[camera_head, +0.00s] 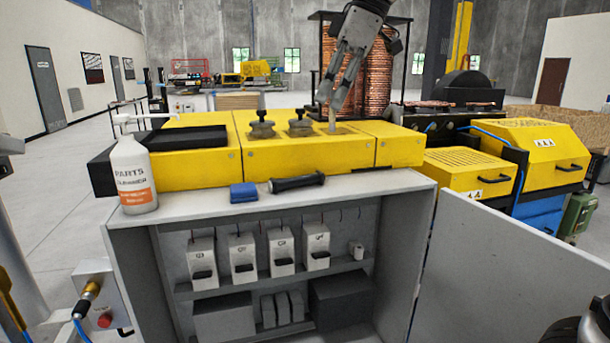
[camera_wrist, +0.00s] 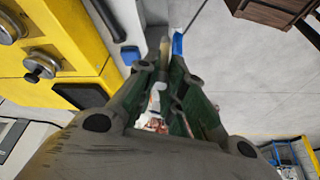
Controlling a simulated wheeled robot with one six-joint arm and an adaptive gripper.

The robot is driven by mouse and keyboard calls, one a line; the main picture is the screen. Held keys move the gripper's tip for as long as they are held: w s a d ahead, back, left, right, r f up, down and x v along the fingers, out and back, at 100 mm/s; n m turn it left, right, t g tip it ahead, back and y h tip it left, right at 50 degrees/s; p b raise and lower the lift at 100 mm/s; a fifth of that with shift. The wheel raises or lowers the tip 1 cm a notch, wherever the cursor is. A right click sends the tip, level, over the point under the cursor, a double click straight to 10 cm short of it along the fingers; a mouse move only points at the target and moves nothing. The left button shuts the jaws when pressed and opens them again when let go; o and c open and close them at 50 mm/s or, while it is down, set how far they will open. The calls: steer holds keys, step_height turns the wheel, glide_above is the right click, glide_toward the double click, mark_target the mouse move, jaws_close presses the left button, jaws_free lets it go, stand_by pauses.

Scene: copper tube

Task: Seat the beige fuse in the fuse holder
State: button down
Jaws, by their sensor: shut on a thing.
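The beige fuse (camera_head: 332,119) is held upright between the fingertips of my gripper (camera_head: 338,100). In the wrist view, the fuse (camera_wrist: 164,48) sticks out past the tips of my gripper (camera_wrist: 165,70), which is shut on it. In the head view its lower end overlaps a dark patch (camera_head: 343,131) on the yellow machine top, right of two knobs. This patch looks like the fuse holder, but I cannot be sure. I cannot tell whether the fuse touches it. In the wrist view the fuse tip appears apart from a dark pad (camera_wrist: 80,95) on the yellow machine.
Two metal knobs (camera_head: 262,125) (camera_head: 300,124) stand left of the fuse. Copper coils (camera_head: 379,75) stand behind my gripper.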

steer(key=w+d+f+m+t+h, duration=0.1)
steer(key=w+d+f+m, duration=0.4)
steer(key=f, duration=0.9)
steer(key=w+d+f+m+t+h, duration=0.1)
steer(key=w+d+f+m, duration=0.4)
steer(key=d+f, duration=0.6)
steer(key=w+d+f+m+t+h, duration=0.1)
steer(key=w+d+f+m, duration=0.4)
steer(key=f, duration=1.1)
steer(key=shift+w+d+f+m+t+h, duration=0.15)
steer(key=shift+d+f+m+t+h, duration=0.4)
steer(key=shift+d, duration=1.2)
steer(key=shift+a+r+m, duration=0.15)
steer(key=shift+r+m, duration=0.1)
